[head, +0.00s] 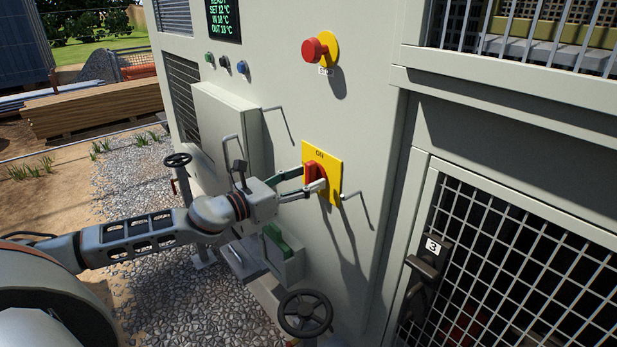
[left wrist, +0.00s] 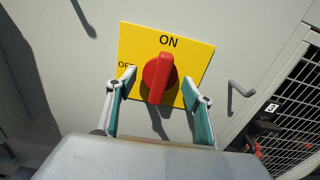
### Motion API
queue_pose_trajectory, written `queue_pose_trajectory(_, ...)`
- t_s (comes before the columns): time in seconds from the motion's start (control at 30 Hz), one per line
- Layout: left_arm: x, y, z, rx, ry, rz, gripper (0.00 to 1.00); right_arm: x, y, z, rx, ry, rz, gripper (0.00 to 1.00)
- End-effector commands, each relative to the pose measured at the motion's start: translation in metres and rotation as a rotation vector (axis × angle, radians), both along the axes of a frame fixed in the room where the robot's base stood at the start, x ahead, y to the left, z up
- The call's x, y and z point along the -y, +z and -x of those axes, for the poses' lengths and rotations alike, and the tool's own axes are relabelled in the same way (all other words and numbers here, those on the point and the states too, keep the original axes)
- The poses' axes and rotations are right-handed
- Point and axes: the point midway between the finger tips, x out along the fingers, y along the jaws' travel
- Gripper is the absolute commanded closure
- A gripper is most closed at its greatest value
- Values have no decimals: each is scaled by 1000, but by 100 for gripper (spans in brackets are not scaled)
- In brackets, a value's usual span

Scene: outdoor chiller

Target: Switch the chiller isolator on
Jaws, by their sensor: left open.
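The isolator is a red rotary handle (head: 312,172) on a yellow plate (head: 333,163) on the chiller's pale front panel. In the left wrist view the red handle (left wrist: 158,76) stands roughly upright, its upper end close below the word ON; OFF is at the plate's left. My left gripper (head: 311,179) is open in front of the plate. In the left wrist view its fingers (left wrist: 159,84) lie on either side of the handle, with a visible gap on each side. The handle's lower end is partly in shadow. My right gripper is not in view.
A red stop button (head: 314,49) sits above the isolator. A green display (head: 224,18) and small buttons are at the upper left. A black handwheel (head: 305,313) stands below, and a mesh door with a black latch (head: 428,262) is at the right. Bent metal handles project beside the plate.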

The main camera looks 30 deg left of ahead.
Motion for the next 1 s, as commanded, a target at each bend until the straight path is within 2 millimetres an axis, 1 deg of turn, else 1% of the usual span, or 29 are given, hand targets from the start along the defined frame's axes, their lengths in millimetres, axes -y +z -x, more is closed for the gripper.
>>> queue_pose_trajectory(0.27, -1, -1, 2, -1, 0, 1, 49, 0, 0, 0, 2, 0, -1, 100)
queue_pose_trajectory(0.47, -8, -6, 20, -5, 0, -1, 49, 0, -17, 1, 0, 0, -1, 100)
queue_pose_trajectory(0.63, -16, -8, 36, -6, 3, 0, 49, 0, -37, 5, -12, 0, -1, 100)
queue_pose_trajectory(0.73, -17, -8, 45, -9, -2, -2, 49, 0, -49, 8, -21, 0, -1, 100)
queue_pose_trajectory(0.83, -21, -3, 51, -5, 0, 2, 49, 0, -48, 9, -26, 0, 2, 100)
queue_pose_trajectory(1.0, -25, -2, 60, -6, 1, 3, 49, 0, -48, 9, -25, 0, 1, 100)
